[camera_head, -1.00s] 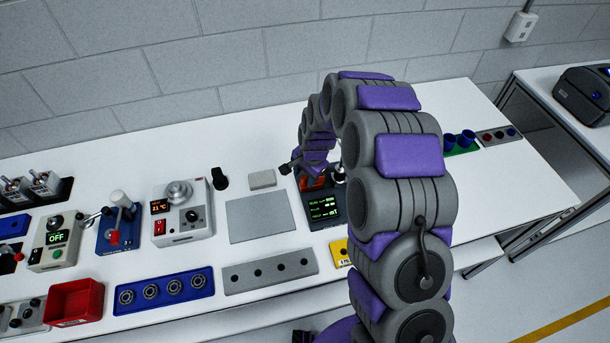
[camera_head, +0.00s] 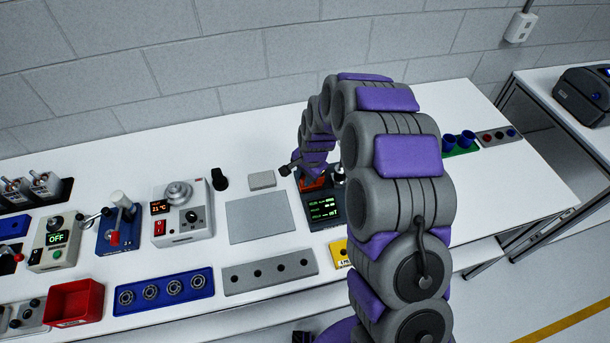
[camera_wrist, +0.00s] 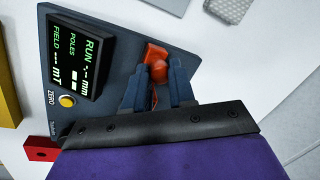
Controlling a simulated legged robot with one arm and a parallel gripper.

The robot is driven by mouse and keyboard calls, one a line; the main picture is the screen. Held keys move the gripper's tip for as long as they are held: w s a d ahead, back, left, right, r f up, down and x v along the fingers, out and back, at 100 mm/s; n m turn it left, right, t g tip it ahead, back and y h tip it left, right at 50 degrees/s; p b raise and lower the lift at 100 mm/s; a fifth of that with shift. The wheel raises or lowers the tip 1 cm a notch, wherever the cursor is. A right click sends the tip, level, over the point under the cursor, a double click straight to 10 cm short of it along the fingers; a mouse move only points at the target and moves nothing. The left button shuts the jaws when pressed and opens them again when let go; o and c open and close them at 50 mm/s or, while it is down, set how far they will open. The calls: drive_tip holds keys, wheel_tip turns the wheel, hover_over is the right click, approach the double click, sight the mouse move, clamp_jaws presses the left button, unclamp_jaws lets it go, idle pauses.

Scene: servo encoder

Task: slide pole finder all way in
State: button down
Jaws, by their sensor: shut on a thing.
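The pole finder, an orange-red piece with a rounded knob (camera_wrist: 158,71), sits on the dark gauge (camera_wrist: 112,14) in the wrist view. My gripper (camera_wrist: 158,82) has its two blue-grey fingers on either side of the knob, shut on it. Part of the piece is hidden between the fingers. In the head view, the orange piece (camera_head: 311,184) shows at the back of the gauge, just under my wrist; the fingertips are hard to make out there. The gauge's display (camera_wrist: 83,53) reads RUN, POLES and FIELD in green, with dashes for RUN and FIELD. How far the pole finder is in cannot be told.
A yellow ZERO button (camera_wrist: 67,101) is on the gauge. A grey flat plate (camera_head: 261,219) and a small grey block (camera_head: 262,180) lie left of it. A grey strip with holes (camera_head: 270,270) lies in front. A red block (camera_wrist: 41,149) shows at the wrist view's lower left.

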drive_tip(key=shift+w, duration=0.1)
drive_tip(key=d, duration=0.1)
drive_tip(key=w+d, duration=0.1)
drive_tip(key=d, duration=0.1)
drive_tip(key=shift+d+r+p, duration=0.1)
drive_tip(key=shift+d+p, duration=0.1)
drive_tip(key=shift+p, duration=0.1)
drive_tip(key=c, duration=1.4)
unclamp_jaws()
drive_tip(key=o, duration=0.5)
drive_tip(key=shift+d, duration=0.15)
drive_tip(key=shift+c, duration=0.2)
drive_tip(key=shift+r, duration=0.15)
wheel_tip(320, 180, up, 16)
drive_tip(key=s+d+p, duration=0.1)
drive_tip(key=s+d, duration=0.1)
drive_tip(key=shift+d+r, duration=0.25)
